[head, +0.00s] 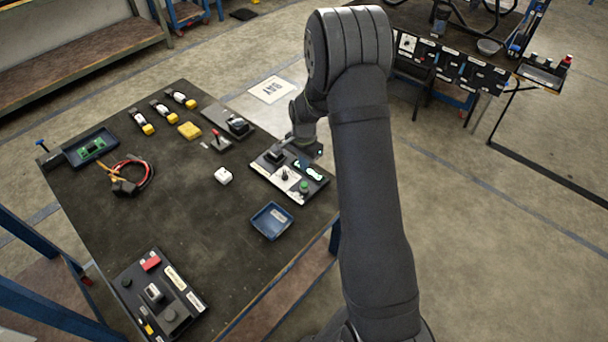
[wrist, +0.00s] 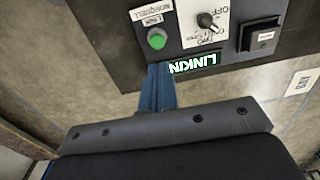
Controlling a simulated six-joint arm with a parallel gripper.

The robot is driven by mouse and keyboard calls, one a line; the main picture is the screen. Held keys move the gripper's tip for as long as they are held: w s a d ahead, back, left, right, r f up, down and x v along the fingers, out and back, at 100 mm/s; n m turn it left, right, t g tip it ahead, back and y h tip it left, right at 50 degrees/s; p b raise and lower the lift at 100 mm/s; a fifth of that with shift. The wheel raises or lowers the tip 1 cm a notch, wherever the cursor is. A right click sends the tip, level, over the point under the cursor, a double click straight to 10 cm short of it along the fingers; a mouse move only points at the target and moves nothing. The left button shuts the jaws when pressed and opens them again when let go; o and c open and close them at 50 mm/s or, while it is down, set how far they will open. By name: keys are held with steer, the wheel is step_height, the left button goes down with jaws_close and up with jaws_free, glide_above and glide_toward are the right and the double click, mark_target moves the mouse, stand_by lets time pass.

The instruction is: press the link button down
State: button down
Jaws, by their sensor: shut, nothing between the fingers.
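The link button is a round green button (wrist: 157,39) beside a white label reading LINK, on a dark control panel (wrist: 105,30). In the head view the green button (head: 304,187) sits near the panel's right end. My gripper (wrist: 160,68) is shut and empty, its blue fingertips just below the button in the wrist picture, apart from it in that view. Height above the panel is hard to tell. A lit display (wrist: 195,63) next to the fingertips shows green-white letters like LINKIN, partly hidden by a finger.
A black knob (wrist: 207,21) on a white plate and a black square switch (wrist: 262,36) share the panel.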

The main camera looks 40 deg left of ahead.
step_height(320, 180, up, 5)
steer(key=shift+r, duration=0.2)
stand_by(0.9)
